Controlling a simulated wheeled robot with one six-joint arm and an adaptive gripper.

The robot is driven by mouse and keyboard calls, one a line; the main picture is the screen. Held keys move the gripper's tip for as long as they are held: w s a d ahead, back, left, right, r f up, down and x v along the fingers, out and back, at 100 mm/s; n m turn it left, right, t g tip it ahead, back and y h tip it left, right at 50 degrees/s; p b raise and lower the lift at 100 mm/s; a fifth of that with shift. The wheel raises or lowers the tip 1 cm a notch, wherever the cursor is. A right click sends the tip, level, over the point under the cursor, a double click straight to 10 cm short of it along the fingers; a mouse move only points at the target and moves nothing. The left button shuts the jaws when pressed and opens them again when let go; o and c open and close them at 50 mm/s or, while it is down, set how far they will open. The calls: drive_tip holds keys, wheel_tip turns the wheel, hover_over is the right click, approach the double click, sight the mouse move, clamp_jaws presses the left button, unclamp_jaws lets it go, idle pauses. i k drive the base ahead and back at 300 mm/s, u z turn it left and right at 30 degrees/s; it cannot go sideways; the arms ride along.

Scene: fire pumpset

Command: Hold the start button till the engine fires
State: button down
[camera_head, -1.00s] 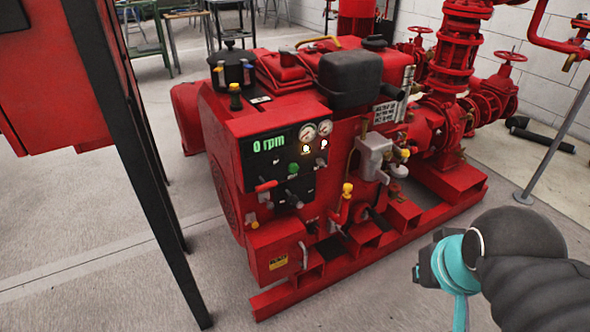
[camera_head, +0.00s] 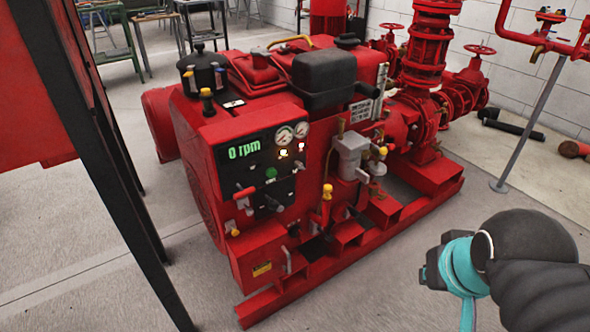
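The red engine pumpset (camera_head: 262,98) stands in the middle of the head view. Its control panel faces me, and the green display (camera_head: 244,149) reads 0 rpm. A green round button (camera_head: 271,173) sits below the display, with a red-handled lever to its left and a dark lever below. Two gauges (camera_head: 285,135) and two small lit lamps (camera_head: 284,153) are at the panel's upper right. My arm, dark with a teal band, is at the lower right, well apart from the panel. No gripper fingers can be made out there.
A red cabinet on black legs (camera_head: 88,150) stands close at the left. Red pipes and valves (camera_head: 432,70) rise behind the engine. A grey post (camera_head: 528,125) stands at the right. The floor in front of the skid is clear.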

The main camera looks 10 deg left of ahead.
sight(270, 172)
drive_tip(key=z, duration=1.45)
drive_tip(key=k, duration=0.9)
drive_tip(key=u, duration=1.65)
